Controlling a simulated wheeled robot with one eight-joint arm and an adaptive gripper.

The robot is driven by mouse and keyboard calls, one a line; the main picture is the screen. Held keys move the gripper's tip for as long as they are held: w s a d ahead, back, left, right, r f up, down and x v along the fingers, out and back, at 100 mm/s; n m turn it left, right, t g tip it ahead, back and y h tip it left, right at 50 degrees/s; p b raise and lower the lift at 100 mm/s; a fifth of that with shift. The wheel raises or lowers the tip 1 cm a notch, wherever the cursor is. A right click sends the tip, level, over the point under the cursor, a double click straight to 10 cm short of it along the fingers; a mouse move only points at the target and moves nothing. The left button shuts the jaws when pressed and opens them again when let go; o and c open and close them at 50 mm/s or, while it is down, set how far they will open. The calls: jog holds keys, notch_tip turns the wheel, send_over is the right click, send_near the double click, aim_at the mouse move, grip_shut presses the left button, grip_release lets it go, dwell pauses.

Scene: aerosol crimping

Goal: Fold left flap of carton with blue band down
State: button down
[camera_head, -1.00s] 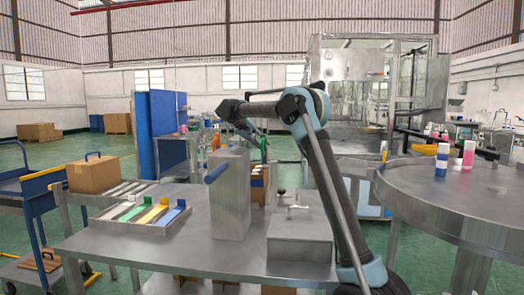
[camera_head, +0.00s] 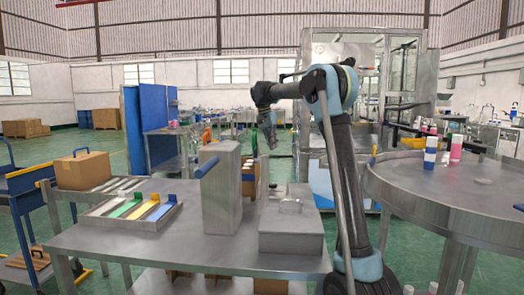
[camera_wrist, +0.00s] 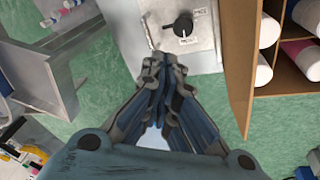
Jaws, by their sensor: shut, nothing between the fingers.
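My gripper (camera_head: 271,143) hangs fingers-down beyond the tall metal box in the head view. In the wrist view my gripper (camera_wrist: 163,65) is shut and empty, its fingertips just short of a grey panel with a black knob. An open brown carton (camera_wrist: 240,65) with upright walls stands to the right of the fingers and holds several white and pink cans. A part of a brown carton (camera_head: 249,178) also shows behind the tall metal box in the head view. No blue band or left flap can be made out on it; most of it is hidden.
The tall metal box (camera_head: 220,200) and a low metal box (camera_head: 291,232) stand on the steel table (camera_head: 150,245). A tray (camera_head: 112,220) with coloured strips lies at left. A closed brown carton (camera_head: 82,170) stands further left. A round steel table (camera_head: 450,190) is at right.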

jog(key=s+d+r+m+y, duration=0.5)
jog(key=s+r+m+y, duration=0.3)
jog(key=m+y, duration=0.3)
jog(key=a+f+m, duration=0.1)
jog(key=a+f, duration=0.7)
jog(key=a, duration=0.2)
jog(key=shift+w+f+g+h, duration=0.25)
jog(key=shift+w+g+h, duration=0.05)
jog(key=shift+w+h, duration=0.1)
jog(key=shift+a+r+h, duration=0.1)
jog(key=shift+a+h, duration=0.2)
jog(key=shift+h, duration=0.1)
jog(key=shift+a, duration=0.1)
